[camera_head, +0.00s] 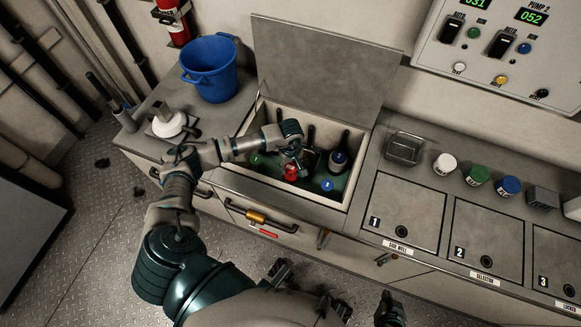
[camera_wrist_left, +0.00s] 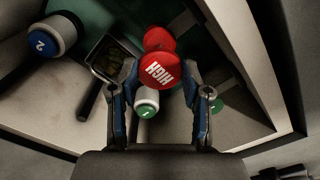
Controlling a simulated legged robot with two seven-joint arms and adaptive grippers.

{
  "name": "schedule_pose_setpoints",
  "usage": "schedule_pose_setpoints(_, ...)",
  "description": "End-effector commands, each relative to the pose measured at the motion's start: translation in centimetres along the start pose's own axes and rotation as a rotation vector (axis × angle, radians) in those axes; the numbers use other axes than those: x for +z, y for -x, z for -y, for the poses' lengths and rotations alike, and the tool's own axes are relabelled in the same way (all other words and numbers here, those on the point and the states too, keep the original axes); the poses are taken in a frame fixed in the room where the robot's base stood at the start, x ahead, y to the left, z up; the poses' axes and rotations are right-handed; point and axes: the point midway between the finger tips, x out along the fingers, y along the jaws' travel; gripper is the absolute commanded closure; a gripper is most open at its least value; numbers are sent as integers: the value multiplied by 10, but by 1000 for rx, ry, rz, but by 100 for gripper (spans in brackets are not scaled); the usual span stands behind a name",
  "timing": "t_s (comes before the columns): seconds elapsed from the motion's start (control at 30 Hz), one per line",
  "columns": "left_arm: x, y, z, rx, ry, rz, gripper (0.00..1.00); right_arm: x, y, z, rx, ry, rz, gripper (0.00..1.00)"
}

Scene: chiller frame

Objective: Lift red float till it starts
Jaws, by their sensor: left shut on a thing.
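The red float (camera_head: 291,172), marked HIGH, is inside the open bin (camera_head: 348,195) in the counter. In the left wrist view, the red float (camera_wrist_left: 160,72) sits between the fingers of my left gripper (camera_wrist_left: 158,88). In the head view, my left gripper (camera_head: 291,158) reaches down into the bin and is shut on the float. A second red round part shows just behind it in the wrist view. Dark parts of my right gripper (camera_head: 335,295) show at the bottom edge, away from the bin; its jaws are not clear.
The bin's lid (camera_head: 325,60) stands open behind. A blue bucket (camera_head: 210,68) stands left on the counter. A control panel (camera_head: 500,45) is at upper right.

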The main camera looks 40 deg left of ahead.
Motion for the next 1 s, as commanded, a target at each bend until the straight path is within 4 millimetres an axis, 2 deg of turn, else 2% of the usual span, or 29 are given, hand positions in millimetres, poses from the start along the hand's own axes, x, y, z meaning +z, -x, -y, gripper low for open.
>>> schedule_pose_setpoints(0.03,-9,4,-2,11,10,-19,100,0,0,0,0,0,-1,100)
schedule_pose_setpoints(0.17,-10,5,-2,12,11,-20,100,0,0,0,0,0,-2,100)
schedule_pose_setpoints(0.2,-10,5,-2,12,11,-20,45,0,0,0,-1,0,-3,100)
schedule_pose_setpoints(0.3,-8,4,-2,10,8,-18,24,0,-1,-1,-2,-1,-2,100)
schedule_pose_setpoints(0.67,-3,7,-2,6,4,-13,24,0,0,-1,-2,-1,-4,100)
schedule_pose_setpoints(0.77,-3,19,-2,7,3,-13,24,0,0,-2,-2,-1,-5,100)
schedule_pose_setpoints(1.0,-6,72,-1,9,4,-14,24,0,0,-1,-1,-1,-5,100)
